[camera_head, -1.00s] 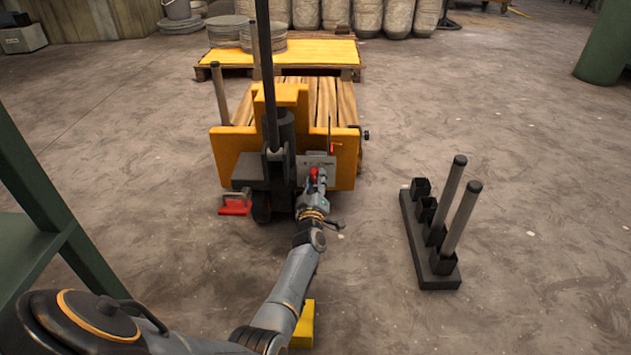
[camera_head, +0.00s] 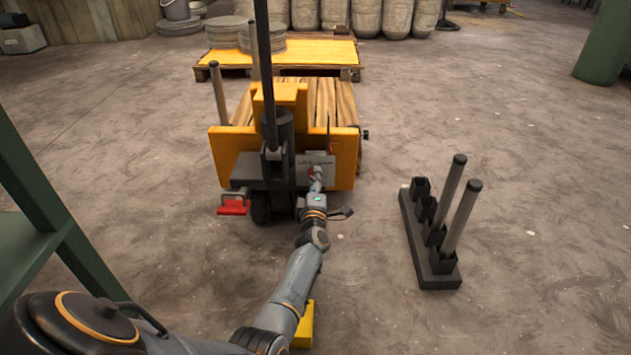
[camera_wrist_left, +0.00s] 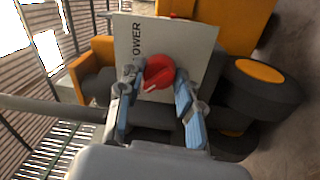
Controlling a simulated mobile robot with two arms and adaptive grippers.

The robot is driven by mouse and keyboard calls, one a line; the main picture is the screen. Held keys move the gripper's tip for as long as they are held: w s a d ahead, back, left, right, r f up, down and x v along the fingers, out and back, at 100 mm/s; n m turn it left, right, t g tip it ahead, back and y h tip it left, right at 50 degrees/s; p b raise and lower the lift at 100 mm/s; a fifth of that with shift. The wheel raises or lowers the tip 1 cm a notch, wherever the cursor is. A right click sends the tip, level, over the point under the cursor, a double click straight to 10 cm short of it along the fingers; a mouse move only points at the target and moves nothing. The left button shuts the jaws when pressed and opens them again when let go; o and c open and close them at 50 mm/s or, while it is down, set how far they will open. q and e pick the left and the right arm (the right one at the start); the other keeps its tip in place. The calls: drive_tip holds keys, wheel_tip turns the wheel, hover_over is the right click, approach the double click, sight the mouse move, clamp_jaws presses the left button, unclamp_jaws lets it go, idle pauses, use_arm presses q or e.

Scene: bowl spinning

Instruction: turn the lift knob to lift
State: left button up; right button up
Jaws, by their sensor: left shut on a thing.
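The lift knob is a red round knob (camera_wrist_left: 160,72) with a white mark on a pale plate (camera_wrist_left: 205,45) lettered "OWER" in the left wrist view. In the head view the grey plate (camera_head: 322,160) sits on the right of the orange pallet truck's front (camera_head: 235,160), with "LIFT" lettering partly readable. My left gripper (camera_head: 317,176) reaches this plate and hides much of the knob. In the left wrist view its two fingers (camera_wrist_left: 158,84) are closed around the knob's sides. My right gripper is not in view.
A red pedal (camera_head: 232,205) sticks out at the truck's lower left. The truck's black upright handle (camera_head: 266,90) stands left of my wrist. A black rack (camera_head: 430,240) with grey rods stands on the floor at right. A green frame (camera_head: 60,230) is at left. Floor between is clear.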

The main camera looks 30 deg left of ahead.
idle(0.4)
use_arm(q)
drive_tip(key=o, duration=1.2)
